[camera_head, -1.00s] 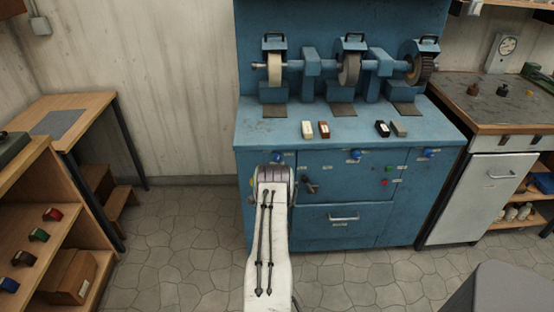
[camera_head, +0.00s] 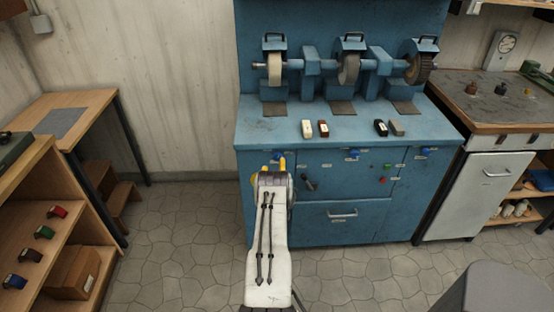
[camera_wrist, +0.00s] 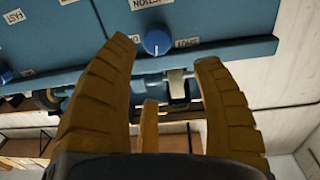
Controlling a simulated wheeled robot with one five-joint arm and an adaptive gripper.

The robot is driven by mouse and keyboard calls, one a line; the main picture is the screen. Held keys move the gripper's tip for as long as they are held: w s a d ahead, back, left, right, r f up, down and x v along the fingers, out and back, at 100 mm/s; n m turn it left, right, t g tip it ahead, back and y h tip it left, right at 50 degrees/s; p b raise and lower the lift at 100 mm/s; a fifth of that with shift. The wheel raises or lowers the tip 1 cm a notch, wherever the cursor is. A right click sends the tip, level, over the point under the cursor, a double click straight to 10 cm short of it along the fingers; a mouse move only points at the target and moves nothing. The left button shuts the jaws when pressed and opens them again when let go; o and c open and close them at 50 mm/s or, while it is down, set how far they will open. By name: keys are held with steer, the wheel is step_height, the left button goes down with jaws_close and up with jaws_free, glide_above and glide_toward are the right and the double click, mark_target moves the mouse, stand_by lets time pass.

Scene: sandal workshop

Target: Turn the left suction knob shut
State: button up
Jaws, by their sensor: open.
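The left suction knob is a round blue dial with a small white mark on the front of the blue machine; the wrist view shows it (camera_wrist: 156,42) between and a little beyond my fingertips. A white label reading SHUT (camera_wrist: 187,43) sits beside it, upside down in that view. My gripper (camera_wrist: 165,58) is open, its yellow fingers apart and empty, and I see no contact with the knob. In the head view my gripper (camera_head: 274,166) stands before the left end of the blue machine (camera_head: 340,190), just below the knob (camera_head: 276,155), which is partly hidden.
Two more blue knobs, the middle one (camera_head: 351,154) and the right one (camera_head: 425,151), lie along the same front. A dark lever (camera_head: 309,184) and a drawer handle (camera_head: 342,214) are close to my arm's right. A wooden shelf (camera_head: 75,240) stands left; the floor between is clear.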

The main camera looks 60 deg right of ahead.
mark_target(277, 158)
steer(key=n, duration=0.8)
steer(key=shift+d+f+n, duration=0.1)
steer(key=shift+f+n, duration=0.25)
steer(key=shift+n, duration=0.05)
steer(key=shift+p+x, duration=1.1)
steer(key=shift+x, duration=0.1)
steer(key=shift+p+x, duration=0.45)
steer(key=shift+x, duration=0.55)
steer(key=shift+w+d+f+b, duration=0.2)
steer(key=shift+w+d+b, duration=0.1)
steer(key=shift+d, duration=0.2)
steer(key=shift+b+x, duration=0.35)
steer(key=shift+x, duration=0.4)
steer(key=shift+r, duration=0.1)
steer(key=shift+c, duration=0.2)
